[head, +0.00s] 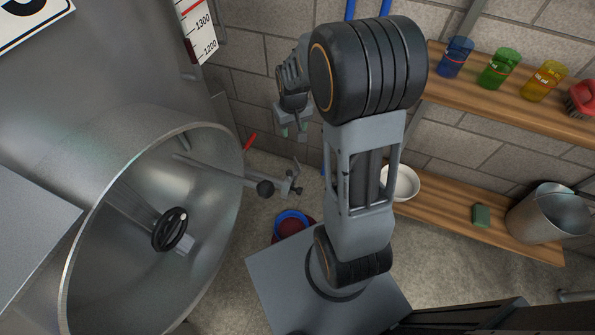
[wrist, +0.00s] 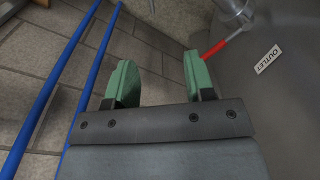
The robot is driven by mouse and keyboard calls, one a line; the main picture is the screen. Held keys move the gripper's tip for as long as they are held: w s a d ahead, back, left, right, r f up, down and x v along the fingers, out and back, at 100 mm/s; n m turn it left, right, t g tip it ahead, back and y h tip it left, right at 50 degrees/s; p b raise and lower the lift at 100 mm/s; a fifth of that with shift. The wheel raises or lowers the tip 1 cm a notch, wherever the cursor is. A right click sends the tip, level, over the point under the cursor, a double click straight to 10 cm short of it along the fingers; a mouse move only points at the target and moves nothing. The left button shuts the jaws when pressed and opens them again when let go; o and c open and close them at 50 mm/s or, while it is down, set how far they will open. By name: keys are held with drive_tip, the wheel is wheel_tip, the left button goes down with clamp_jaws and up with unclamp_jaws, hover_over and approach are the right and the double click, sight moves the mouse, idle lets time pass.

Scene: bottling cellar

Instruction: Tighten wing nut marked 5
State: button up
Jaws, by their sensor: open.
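No wing nut marked 5 can be made out in either view. My gripper (head: 293,130) hangs in front of the block wall, right of the steel tank (head: 130,70). Its two green-padded fingers are apart with nothing between them, as the wrist view (wrist: 160,80) also shows. A large round steel door or bowl (head: 215,165) with a black handwheel (head: 170,229) faces out at the left. A steel arm with a black knob (head: 265,188) sticks out at its right edge. My gripper is above and apart from this knob.
A red lever (wrist: 214,48) and an OUTLET label (wrist: 268,59) are right of the fingers. Blue bars (wrist: 84,75) run along the left. Shelves (head: 470,95) hold coloured jars, a bowl and a bucket (head: 548,218). A blue-rimmed vessel (head: 291,224) is low down.

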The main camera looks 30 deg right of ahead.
drive_tip(key=b, duration=0.2)
approach(297, 162)
drive_tip(key=shift+g, duration=0.4)
drive_tip(key=f+b, duration=0.1)
drive_tip(key=f, duration=0.4)
drive_tip(key=f+b, duration=0.2)
drive_tip(key=f, duration=0.3)
drive_tip(key=shift+w+d, duration=0.15)
drive_tip(key=shift+w, duration=0.1)
drive_tip(key=shift+c, duration=0.4)
clamp_jaws()
drive_tip(key=shift+m, duration=0.3)
drive_tip(key=m, duration=0.4)
drive_tip(key=shift+m, duration=2)
